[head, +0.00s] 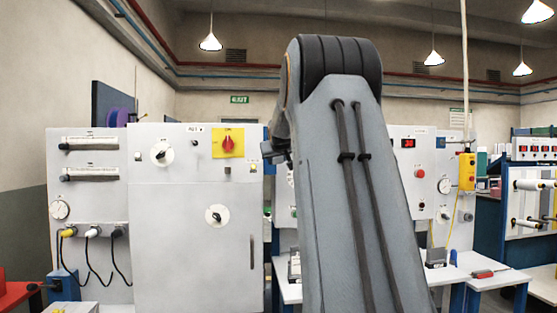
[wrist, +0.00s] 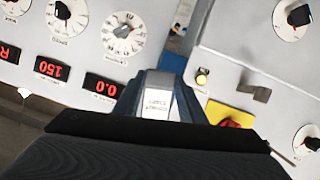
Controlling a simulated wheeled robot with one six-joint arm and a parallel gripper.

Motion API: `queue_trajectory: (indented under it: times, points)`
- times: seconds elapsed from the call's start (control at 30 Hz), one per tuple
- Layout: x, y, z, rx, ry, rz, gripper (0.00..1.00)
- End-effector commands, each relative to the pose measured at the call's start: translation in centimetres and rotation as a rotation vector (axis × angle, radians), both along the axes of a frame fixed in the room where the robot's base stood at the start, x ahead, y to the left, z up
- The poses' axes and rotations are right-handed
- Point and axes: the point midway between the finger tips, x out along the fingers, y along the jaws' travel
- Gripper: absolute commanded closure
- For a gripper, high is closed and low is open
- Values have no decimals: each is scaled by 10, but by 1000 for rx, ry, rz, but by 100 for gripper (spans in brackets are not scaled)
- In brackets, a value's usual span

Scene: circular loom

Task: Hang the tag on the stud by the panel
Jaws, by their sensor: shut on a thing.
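My gripper (wrist: 158,92) is at the lower middle of the wrist view, shut on a pale tag (wrist: 157,104) with small dark print, which reads upside down. The tag sits between the two dark fingers, and its lower part is hidden by the gripper body. A short grey peg-like piece (wrist: 254,92) stands out from the white cabinet face to the right of the tag, apart from it; it may be the stud. It sits near a red switch on a yellow plate (wrist: 243,120). In the head view my arm hides most of the gripper, and the tag cannot be made out.
The white cabinet (head: 185,225) carries the red switch (head: 229,143) and round knobs. A yellow button (wrist: 202,77) is between tag and peg. Dials (wrist: 123,34) and red displays (wrist: 103,85) fill the panel at left. A gap (wrist: 182,32) separates the two faces.

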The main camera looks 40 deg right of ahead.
Motion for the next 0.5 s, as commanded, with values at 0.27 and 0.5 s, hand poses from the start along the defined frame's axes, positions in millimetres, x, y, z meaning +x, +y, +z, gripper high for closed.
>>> queue_trajectory:
  times: [0.27, 0.5]
  points:
    - [0, 0, -4, 0, 0, 0, 94]
    - [0, 0, -5, 1, 2, 0, 62]
